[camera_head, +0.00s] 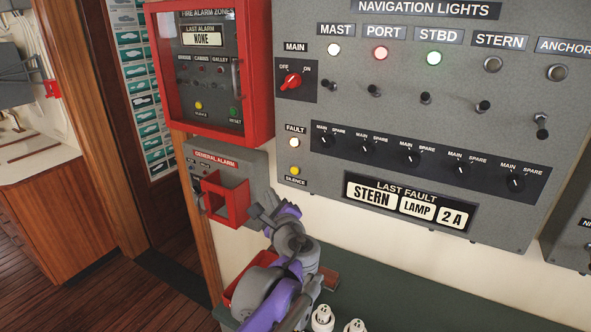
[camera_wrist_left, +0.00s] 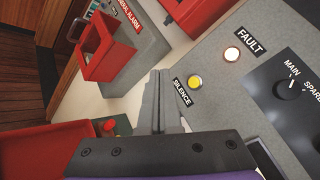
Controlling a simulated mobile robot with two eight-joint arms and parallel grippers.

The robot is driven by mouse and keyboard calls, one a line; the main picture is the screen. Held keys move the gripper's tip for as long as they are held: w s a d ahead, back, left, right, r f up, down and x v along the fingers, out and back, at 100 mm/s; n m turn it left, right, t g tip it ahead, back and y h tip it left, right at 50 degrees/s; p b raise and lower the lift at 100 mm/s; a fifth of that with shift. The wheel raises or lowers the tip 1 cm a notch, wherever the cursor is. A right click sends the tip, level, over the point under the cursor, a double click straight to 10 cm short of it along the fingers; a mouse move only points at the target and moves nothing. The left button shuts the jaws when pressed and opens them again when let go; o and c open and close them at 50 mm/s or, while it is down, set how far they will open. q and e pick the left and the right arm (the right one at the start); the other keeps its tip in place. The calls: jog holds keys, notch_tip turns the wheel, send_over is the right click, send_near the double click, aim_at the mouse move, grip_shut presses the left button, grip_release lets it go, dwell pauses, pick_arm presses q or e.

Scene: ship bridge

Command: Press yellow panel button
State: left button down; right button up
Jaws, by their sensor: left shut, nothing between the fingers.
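A small yellow button (camera_head: 295,170) sits on the grey navigation lights panel, above the SILENCE label and below the FAULT lamp. It also shows in the left wrist view (camera_wrist_left: 194,82), just right of the fingertips. My left gripper (camera_head: 268,205) is shut and empty, below and to the left of the button in the head view. In the left wrist view its fingers (camera_wrist_left: 163,80) point up beside the SILENCE label, apart from the button as far as I can see. Another yellow button (camera_head: 198,105) is inside the red fire alarm box. My right gripper is not in view.
The red fire alarm box (camera_head: 268,75) juts out left of the panel. A red guard (camera_head: 225,198) projects from the general alarm box. Below are a green countertop (camera_head: 400,290), a red bin (camera_wrist_left: 35,150) and white sockets (camera_head: 322,318).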

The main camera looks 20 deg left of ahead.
aim_at(294, 171)
pick_arm(q)
jog(key=w, duration=0.6)
jog(key=w+d, duration=0.1)
jog(key=w, duration=0.1)
jog(key=shift+w+d, duration=0.1)
jog(key=shift+w, duration=0.3)
jog(key=shift+w, duration=0.1)
dwell(1.9)
jog(key=shift+w, duration=0.35)
